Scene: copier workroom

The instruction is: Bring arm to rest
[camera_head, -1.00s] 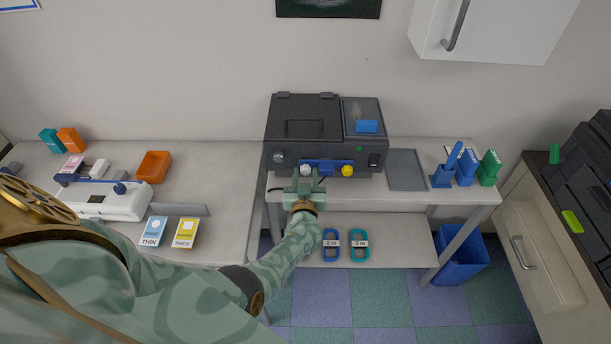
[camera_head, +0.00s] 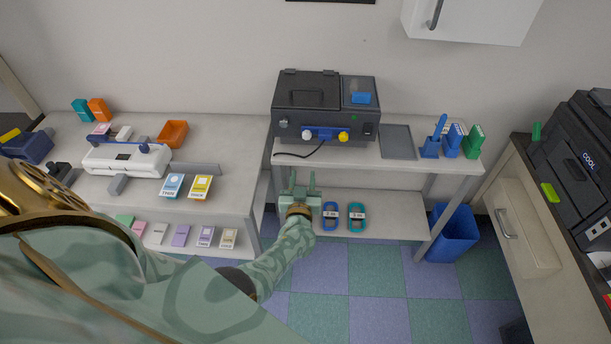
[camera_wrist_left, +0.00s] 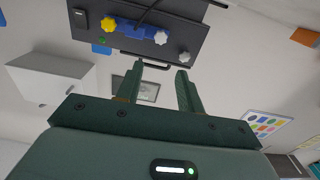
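My left gripper (camera_head: 302,184) is in front of the shelf table, below its upper top and near the gap above the lower shelf. Its two fingers stand apart with nothing between them; the left wrist view also shows the spread fingers (camera_wrist_left: 160,85) empty. The black machine (camera_head: 322,105) stands on the upper top, apart from the fingers. It has a blue bar (camera_head: 325,133) with a white knob and a yellow knob on its front. My right gripper is in neither view.
Two blue-and-teal handled items, a blue one (camera_head: 330,216) and a teal one (camera_head: 356,217), lie on the lower shelf right of my gripper. A grey mat (camera_head: 398,142) is on the upper top. A blue bin (camera_head: 453,234) stands on the floor at right. Open floor lies in front.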

